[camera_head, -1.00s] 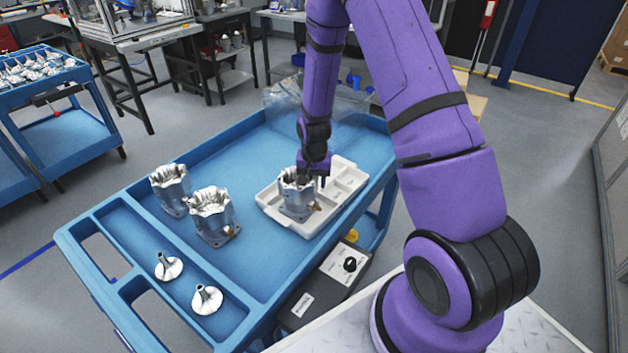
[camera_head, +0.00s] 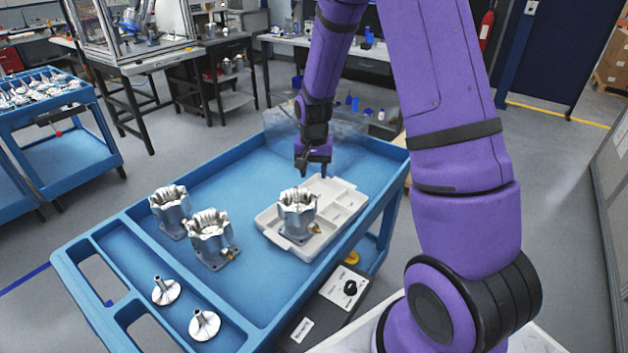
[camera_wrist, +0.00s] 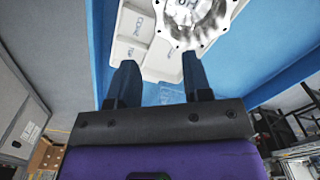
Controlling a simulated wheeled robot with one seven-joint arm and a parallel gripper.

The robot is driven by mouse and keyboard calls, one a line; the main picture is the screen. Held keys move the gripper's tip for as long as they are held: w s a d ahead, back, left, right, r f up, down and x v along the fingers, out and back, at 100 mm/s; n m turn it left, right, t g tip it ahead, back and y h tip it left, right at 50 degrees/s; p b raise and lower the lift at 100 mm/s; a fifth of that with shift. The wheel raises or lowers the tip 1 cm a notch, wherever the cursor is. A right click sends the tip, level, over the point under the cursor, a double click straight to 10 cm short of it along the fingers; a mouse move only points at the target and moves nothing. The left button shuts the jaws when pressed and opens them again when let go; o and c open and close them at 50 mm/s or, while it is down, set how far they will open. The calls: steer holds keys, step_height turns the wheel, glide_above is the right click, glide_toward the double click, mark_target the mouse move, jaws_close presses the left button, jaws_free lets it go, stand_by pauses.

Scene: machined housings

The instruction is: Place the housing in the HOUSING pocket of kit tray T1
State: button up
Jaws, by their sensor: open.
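A silver machined housing (camera_head: 297,214) stands upright in the large left pocket of the white kit tray (camera_head: 352,190) on the blue cart. Whether its base sits fully flat in the pocket cannot be told. My gripper (camera_head: 312,174) is above and behind the housing, apart from it, open and empty. In the wrist view the gripper fingers (camera_wrist: 158,85) are spread, with the housing (camera_wrist: 196,18) beyond them and part of the tray (camera_wrist: 132,38) with embossed lettering beside it. The pocket label under the housing is hidden.
Two more housings, one at the back (camera_head: 170,210) and one nearer (camera_head: 212,238), stand left of the tray. Two silver flanged parts (camera_head: 165,290) lie in the cart's front section. A clear bag (camera_head: 283,122) is at the far end. Blue cart surface (camera_head: 235,175) is free behind the tray.

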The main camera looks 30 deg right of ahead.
steer(key=s+a+r+n+t, duration=0.15)
steer(key=s+r, duration=0.35)
steer(key=r, duration=0.5)
steer(key=s+a+r+n+t, duration=0.1)
steer(key=s+a+r+n, duration=0.2)
steer(key=r, duration=0.7)
steer(key=s+a+r+n+t, duration=0.1)
steer(key=s+r, duration=0.4)
steer(key=s, duration=0.5)
steer(key=s+a+r+n+t, duration=0.1)
steer(key=s+a+r+n, duration=0.1)
steer(key=s+r, duration=0.3)
steer(key=s, duration=0.4)
steer(key=shift+s+t, duration=0.35)
